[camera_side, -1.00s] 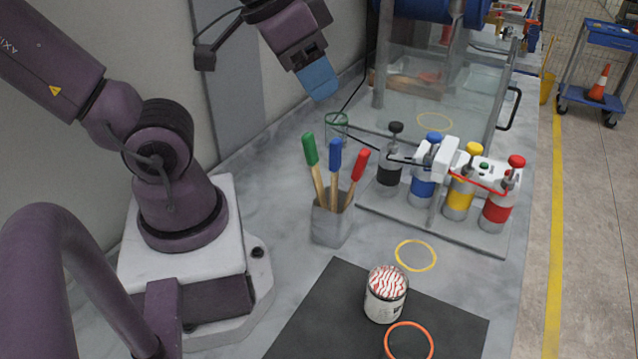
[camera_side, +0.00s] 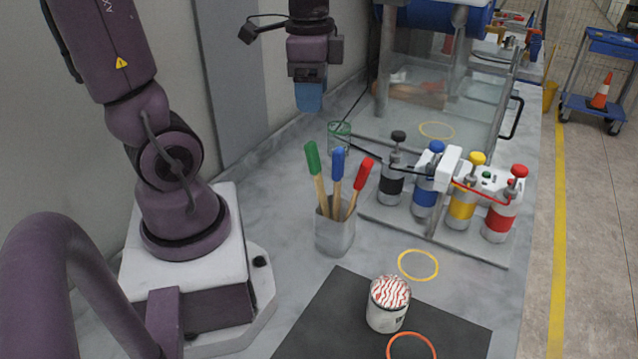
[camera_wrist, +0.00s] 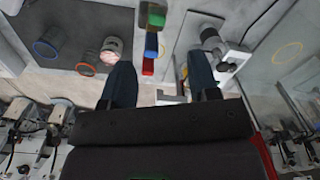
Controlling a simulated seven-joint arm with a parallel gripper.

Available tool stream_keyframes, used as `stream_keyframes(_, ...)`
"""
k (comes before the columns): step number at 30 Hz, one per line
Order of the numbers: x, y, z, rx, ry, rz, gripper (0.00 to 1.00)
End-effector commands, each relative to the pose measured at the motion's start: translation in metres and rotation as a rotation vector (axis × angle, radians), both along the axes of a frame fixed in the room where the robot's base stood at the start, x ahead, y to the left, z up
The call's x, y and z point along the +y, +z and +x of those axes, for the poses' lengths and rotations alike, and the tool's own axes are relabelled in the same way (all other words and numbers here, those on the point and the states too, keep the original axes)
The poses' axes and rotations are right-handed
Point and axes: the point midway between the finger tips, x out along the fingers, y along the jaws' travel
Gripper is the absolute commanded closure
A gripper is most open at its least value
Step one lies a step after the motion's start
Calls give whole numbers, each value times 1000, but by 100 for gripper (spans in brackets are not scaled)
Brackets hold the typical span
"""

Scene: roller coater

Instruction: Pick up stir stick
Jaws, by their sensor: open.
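Three stir sticks with wooden shafts stand in a grey square holder (camera_side: 335,235) in the side view. Their handles are green (camera_side: 312,158), blue (camera_side: 338,163) and red (camera_side: 363,172). My gripper (camera_side: 309,108) hangs above the sticks, apart from them, its blue fingers pointing down. In the wrist view my gripper (camera_wrist: 160,72) shows two dark fingers spread apart with nothing between them. The green (camera_wrist: 152,16), blue (camera_wrist: 151,42) and red (camera_wrist: 148,67) handles show there near the gap between the fingers. The lower shafts are hidden inside the holder.
A white can with a red-striped top (camera_side: 388,308) stands on a dark mat (camera_side: 325,320). Several pump bottles, one with a red cap (camera_side: 503,212), stand right of the sticks. A green mesh cup (camera_side: 339,138) is behind them. A yellow ring (camera_side: 418,265) marks bare counter.

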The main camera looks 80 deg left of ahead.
Motion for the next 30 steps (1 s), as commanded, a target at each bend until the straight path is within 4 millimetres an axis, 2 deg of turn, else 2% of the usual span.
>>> stream_keyframes(4, 3, 3, 1, 27, -251, -4, 45)
stream_keyframes(9, 2, -1, -1, 36, -375, -9, 45)
stream_keyframes(21, 1, -66, -1, 37, -383, -9, 45)
stream_keyframes(26, 1, -76, -1, 35, -382, -8, 45)
stream_keyframes(30, -1, -93, -2, 38, -383, -11, 45)
